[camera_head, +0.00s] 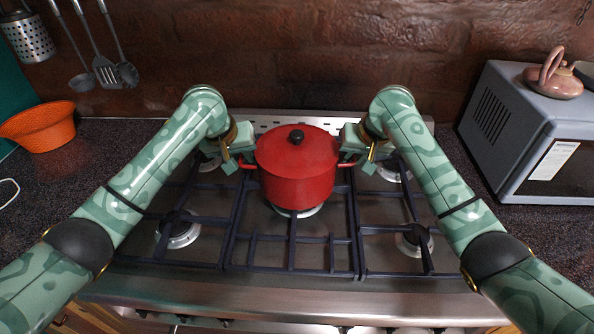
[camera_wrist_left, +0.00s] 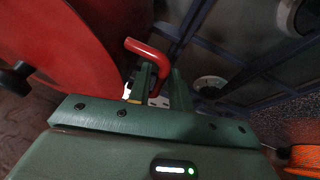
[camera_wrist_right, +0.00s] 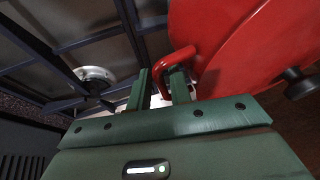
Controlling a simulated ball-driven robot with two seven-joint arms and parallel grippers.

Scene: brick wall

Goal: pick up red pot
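The red pot (camera_head: 297,170) with a red lid and black knob stands upright over the middle burner of the stove. Whether its base touches the grate is hard to tell. My left gripper (camera_head: 240,162) is at the pot's left handle (camera_wrist_left: 150,52); in the left wrist view its fingers (camera_wrist_left: 163,85) lie on both sides of the handle and appear shut on it. My right gripper (camera_head: 356,162) is at the right handle (camera_wrist_right: 180,56); in the right wrist view its fingers (camera_wrist_right: 160,88) also appear shut on the handle.
The stove's dark grates (camera_head: 290,240) lie around the pot, with the other burners empty. A grey microwave (camera_head: 510,120) with a pink teapot (camera_head: 556,80) on it stands at right. An orange bowl (camera_head: 45,128) is at left. Utensils (camera_head: 105,70) hang on the brick wall behind.

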